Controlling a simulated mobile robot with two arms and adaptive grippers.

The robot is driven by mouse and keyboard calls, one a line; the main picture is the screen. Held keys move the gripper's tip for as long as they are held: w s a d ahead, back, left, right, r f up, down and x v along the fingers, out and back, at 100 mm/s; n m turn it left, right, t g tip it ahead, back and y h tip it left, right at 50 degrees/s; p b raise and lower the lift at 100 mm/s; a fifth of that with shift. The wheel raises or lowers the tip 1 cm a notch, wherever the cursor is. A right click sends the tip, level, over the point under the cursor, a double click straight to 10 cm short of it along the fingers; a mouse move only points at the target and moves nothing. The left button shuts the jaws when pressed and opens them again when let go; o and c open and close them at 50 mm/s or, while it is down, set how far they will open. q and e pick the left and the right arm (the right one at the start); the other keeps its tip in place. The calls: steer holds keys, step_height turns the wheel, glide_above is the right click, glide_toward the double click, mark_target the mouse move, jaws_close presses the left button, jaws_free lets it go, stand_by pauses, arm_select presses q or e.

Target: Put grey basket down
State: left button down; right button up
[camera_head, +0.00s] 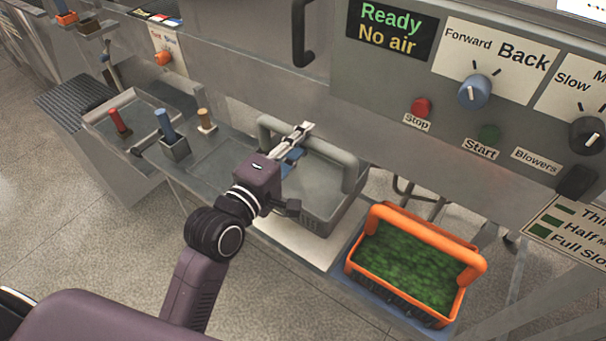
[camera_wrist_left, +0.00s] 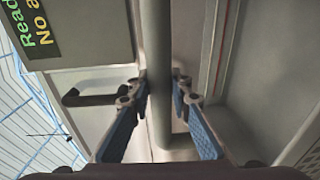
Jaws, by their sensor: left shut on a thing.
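The grey basket (camera_head: 332,218) is at the middle of the head view, over a pale surface (camera_head: 292,241) beside the orange basket. It looks upright and empty as far as I see inside. My left gripper (camera_head: 292,150) is at the basket's thick grey arched handle and shut on it. In the left wrist view, the handle bar (camera_wrist_left: 158,75) runs between the blue-padded fingers (camera_wrist_left: 160,100). The gripper and wrist hide the basket's left side. I cannot tell whether the basket's bottom touches the surface. My right gripper is not in view.
An orange basket (camera_head: 473,262) holding green leafy bits stands on a blue base (camera_head: 362,285) to the right. The machine panel with Stop (camera_head: 421,107) and Start (camera_head: 489,134) buttons rises behind. Several coloured-handled tools (camera_head: 165,128) stand to the left. A dark handle (camera_head: 302,35) sticks out behind.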

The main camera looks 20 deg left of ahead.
arm_select(q)
step_height(320, 180, down, 5)
steer(key=shift+f, duration=0.1)
glide_above(303, 187)
steer(key=shift+w+f+b, duration=0.15)
steer(key=shift+f+b, duration=0.15)
steer(key=shift+f, duration=1.75)
steer(key=c, duration=1.8)
jaws_free()
steer(key=shift+f, duration=0.2)
steer(key=shift+o, duration=0.2)
steer(key=shift+r, duration=0.15)
steer(key=b+v, duration=0.2)
steer(key=v, duration=1)
